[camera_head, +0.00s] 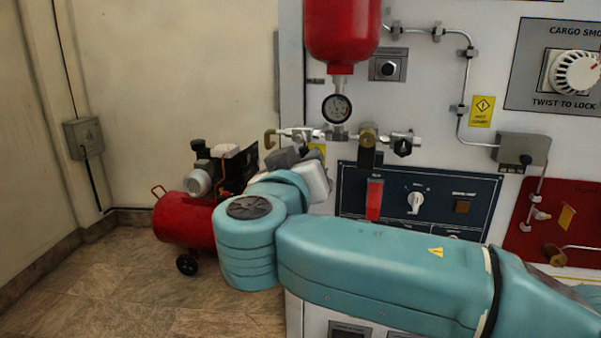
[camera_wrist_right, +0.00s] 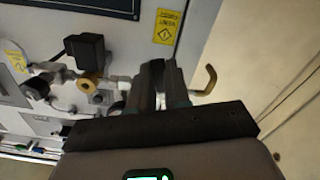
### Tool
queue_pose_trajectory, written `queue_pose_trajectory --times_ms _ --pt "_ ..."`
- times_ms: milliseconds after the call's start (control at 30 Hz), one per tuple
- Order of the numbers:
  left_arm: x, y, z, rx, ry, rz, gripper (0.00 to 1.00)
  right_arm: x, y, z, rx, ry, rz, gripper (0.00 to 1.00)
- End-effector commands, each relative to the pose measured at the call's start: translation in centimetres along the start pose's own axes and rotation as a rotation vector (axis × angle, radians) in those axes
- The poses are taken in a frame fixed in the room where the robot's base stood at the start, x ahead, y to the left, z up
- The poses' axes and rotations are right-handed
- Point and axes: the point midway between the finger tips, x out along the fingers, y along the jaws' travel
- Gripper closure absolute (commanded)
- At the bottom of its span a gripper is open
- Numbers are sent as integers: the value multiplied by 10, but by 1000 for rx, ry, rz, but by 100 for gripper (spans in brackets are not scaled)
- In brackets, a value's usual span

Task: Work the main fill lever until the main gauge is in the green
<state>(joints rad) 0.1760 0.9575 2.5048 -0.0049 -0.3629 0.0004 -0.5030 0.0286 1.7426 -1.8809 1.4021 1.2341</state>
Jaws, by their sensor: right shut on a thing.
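The main gauge (camera_head: 337,107) is a small round dial under the red bottle in the head view. Its needle and any green band are too small to read. My right gripper (camera_head: 287,157) is at the left end of the metal valve line, below and left of the gauge. In the right wrist view its jaws (camera_wrist_right: 157,82) are shut on a part beside the pipe, which I take to be the main fill lever; the jaws hide most of it. A brass hook (camera_wrist_right: 207,80) sticks out just right of the jaws. My left gripper is out of view.
The valve line (camera_head: 350,134) carries a brass fitting (camera_head: 368,138) and a black box. Below it is a dark panel (camera_head: 463,180) with a red handle (camera_head: 374,200) and a knob. A red compressor (camera_head: 185,218) stands on the floor at left.

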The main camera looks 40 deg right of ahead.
Motion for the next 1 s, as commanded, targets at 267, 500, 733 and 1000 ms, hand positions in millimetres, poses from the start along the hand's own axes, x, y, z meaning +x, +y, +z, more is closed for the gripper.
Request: queue_pose_trajectory --times_ms 267,500,733,1000 --pt "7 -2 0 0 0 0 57 0 7 0 -167 -1 0 100" --pt "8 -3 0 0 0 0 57 0 9 -1 -246 -1 0 100" --pt "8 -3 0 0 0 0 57 0 10 -2 -267 -1 -1 100" --pt "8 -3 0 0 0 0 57 0 10 -2 -266 -1 0 100"
